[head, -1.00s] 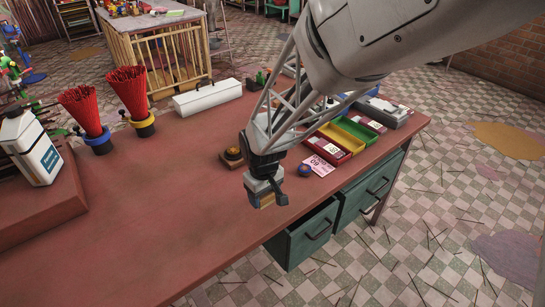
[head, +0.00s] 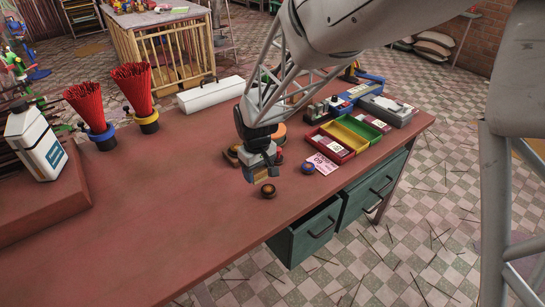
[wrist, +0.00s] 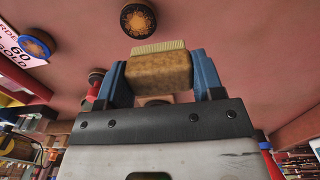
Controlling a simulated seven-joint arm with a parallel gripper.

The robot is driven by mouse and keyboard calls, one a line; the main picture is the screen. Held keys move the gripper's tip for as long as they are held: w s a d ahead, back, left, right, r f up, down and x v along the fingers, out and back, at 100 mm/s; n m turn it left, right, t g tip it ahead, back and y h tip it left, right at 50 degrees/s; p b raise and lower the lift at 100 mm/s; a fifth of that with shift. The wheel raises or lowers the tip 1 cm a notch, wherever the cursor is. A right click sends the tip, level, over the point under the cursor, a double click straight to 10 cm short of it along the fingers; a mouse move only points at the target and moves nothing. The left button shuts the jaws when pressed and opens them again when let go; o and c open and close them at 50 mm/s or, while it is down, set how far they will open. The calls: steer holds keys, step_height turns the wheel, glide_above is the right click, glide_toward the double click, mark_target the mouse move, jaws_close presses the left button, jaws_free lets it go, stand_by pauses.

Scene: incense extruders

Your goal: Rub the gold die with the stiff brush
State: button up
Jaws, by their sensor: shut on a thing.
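My gripper (head: 258,176) is shut on the stiff brush (wrist: 160,72), a tan wooden block with a pale bristle strip, held between blue fingers in the wrist view. A small round dark die with a gold-brown patterned face, which I take for the gold die (head: 268,190), sits on the table just in front of the brush in the head view. In the wrist view the gold die (wrist: 138,18) lies beyond the bristles, with a visible gap in the picture. A blue-rimmed die (head: 308,167) sits to the right; it also shows in the wrist view (wrist: 36,44).
A pink card (head: 321,163) marked 60 lies by the blue-rimmed die. Red, yellow and green trays (head: 352,127) stand at the back right. Two red stick bundles (head: 132,84) and a white bottle (head: 36,142) stand left. The front left tabletop is clear.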

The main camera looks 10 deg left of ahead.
steer(key=w+a+r, duration=0.2)
steer(key=w+a, duration=0.2)
steer(key=w, duration=0.3)
steer(key=w+a+r, duration=0.3)
steer(key=w+a, duration=0.2)
steer(key=w, duration=0.3)
steer(key=shift+a+r, duration=0.2)
steer(key=shift+r, duration=0.15)
steer(key=shift+f, duration=0.15)
